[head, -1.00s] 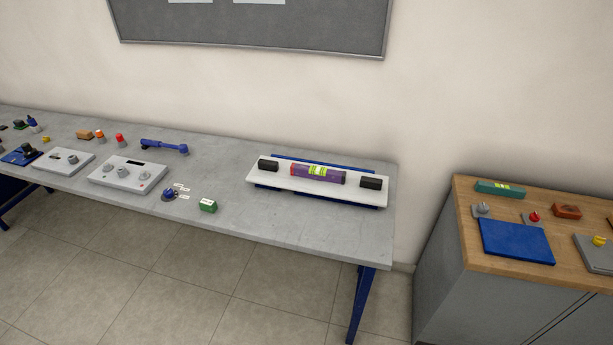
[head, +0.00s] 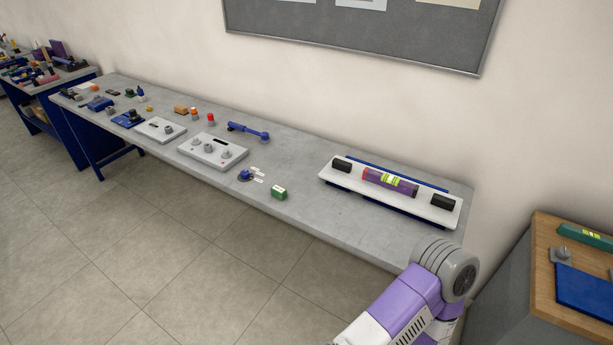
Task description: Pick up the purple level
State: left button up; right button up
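The purple level (head: 390,183) has a yellow-green vial section in its middle. It lies along the white board (head: 408,200) on the right end of the grey table, between two black blocks. A purple and white arm link of mine shows at the lower right, in front of the table's right end. Neither of my grippers shows in the head view.
The grey table (head: 310,214) also holds a green block (head: 279,193), a blue torque wrench (head: 248,131), and grey control boxes (head: 212,151). A wooden-topped cabinet (head: 548,290) stands at the right with a blue plate (head: 588,291). The tiled floor in front is clear.

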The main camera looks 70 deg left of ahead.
aim_at(390, 182)
jog(key=u, duration=2.2)
